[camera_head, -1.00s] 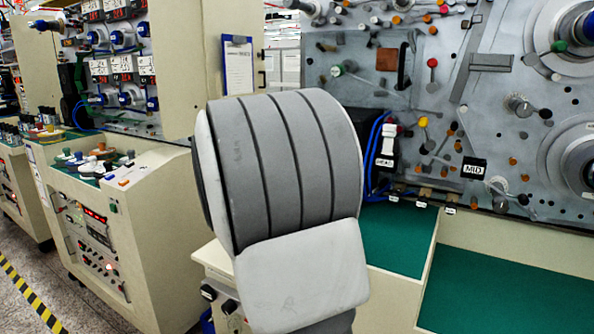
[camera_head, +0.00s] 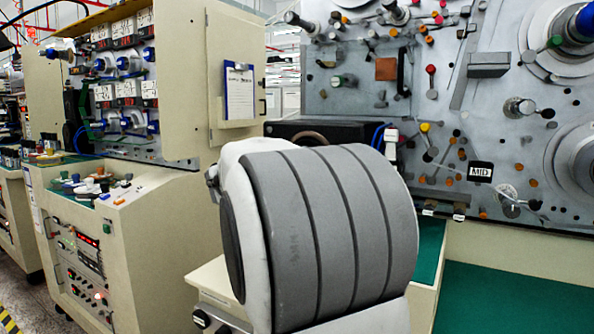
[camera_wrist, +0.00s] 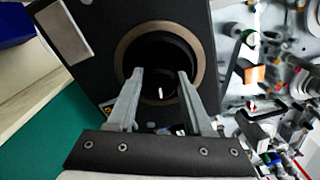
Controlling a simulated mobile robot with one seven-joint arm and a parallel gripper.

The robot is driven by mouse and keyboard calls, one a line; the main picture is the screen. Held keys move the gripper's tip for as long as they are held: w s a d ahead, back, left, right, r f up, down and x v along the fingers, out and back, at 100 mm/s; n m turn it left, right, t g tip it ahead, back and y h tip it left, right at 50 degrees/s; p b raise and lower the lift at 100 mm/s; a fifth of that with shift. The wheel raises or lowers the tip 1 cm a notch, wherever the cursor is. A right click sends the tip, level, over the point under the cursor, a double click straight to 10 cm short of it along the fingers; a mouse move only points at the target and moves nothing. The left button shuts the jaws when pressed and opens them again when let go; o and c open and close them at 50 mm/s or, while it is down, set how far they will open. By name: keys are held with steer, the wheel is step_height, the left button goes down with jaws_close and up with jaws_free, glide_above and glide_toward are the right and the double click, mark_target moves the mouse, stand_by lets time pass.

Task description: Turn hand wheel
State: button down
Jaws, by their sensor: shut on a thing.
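In the wrist view a black box (camera_wrist: 85,12) has a round opening with a bronze-brown ring (camera_wrist: 124,52). A dark round part, which looks like the hand wheel (camera_wrist: 160,62), sits inside the ring, with a small white mark on it. My gripper (camera_wrist: 160,74) has its two grey fingers on either side of this dark part, shut on it; the exact contact is too dark to see. In the head view the black box (camera_head: 345,131) and part of the brown ring (camera_head: 308,137) show behind my grey arm, which hides my gripper.
A grey machine panel (camera_head: 450,100) with many small knobs, pins and spindles stands close to the right of the box. A green worktop (camera_head: 510,300) lies at the lower right. A cream cabinet (camera_head: 130,225) with a control panel stands at the left.

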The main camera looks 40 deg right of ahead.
steer(key=shift+m, duration=0.4)
steer(key=shift+c, duration=1.5)
jaws_free()
steer(key=p+v, duration=0.1)
steer(key=v, duration=1.6)
steer(key=shift+a+p, duration=0.2)
steer(key=shift+p, duration=0.2)
